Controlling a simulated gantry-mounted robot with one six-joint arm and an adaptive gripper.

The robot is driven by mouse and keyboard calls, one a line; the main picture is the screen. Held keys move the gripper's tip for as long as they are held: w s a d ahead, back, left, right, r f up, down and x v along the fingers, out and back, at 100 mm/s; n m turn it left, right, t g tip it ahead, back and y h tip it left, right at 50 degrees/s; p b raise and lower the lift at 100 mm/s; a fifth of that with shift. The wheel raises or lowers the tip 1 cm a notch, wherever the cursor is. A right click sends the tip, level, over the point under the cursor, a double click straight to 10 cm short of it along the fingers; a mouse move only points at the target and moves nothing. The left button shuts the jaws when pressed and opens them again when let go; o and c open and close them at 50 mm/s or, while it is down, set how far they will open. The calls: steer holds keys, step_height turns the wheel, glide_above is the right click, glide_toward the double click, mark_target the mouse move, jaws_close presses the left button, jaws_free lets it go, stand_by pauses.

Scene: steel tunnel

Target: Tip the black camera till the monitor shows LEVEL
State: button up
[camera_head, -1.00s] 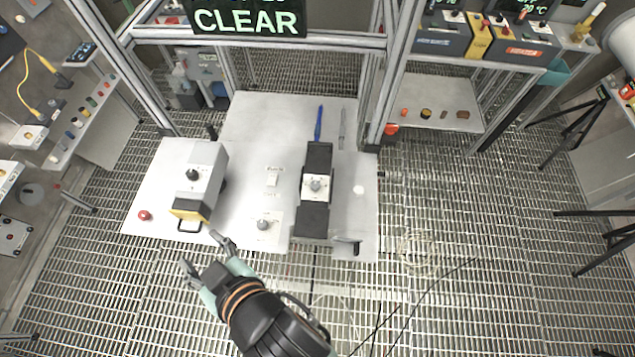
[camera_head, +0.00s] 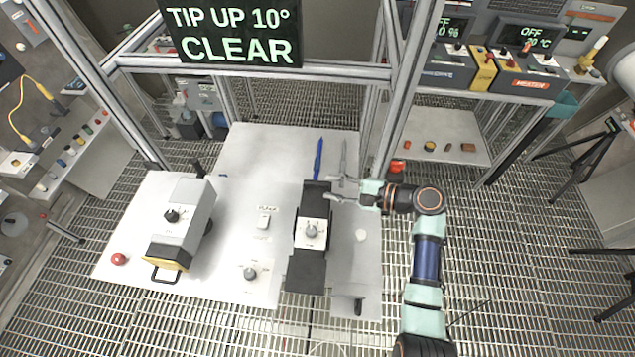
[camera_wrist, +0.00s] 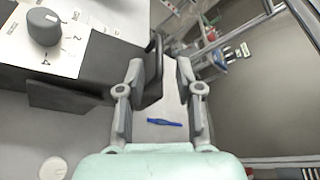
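The black camera (camera_head: 307,270) is a long dark box with a white knob panel (camera_head: 312,233) on the table. It also shows in the wrist view (camera_wrist: 93,60). My gripper (camera_head: 335,188) is at its far right end, coming in from the right. In the wrist view my gripper (camera_wrist: 162,90) has its fingers apart, with a black handle (camera_wrist: 153,68) of the camera between them, nearer the left finger. Whether that finger touches the handle I cannot tell. The monitor (camera_head: 233,32) reads "TIP UP 10° CLEAR".
A grey box with a yellow front (camera_head: 182,225) stands on the left of the white table (camera_head: 110,235). A small switch (camera_head: 264,222) and a dial (camera_head: 250,273) lie between the boxes. A blue tool (camera_head: 318,158) lies behind the black camera. A frame post (camera_head: 391,90) rises behind my gripper.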

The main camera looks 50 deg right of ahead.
mark_target(322, 185)
steer(key=x, duration=0.5)
steer(key=shift+w+a, duration=0.1)
steer(key=shift+w, duration=0.05)
jaws_close()
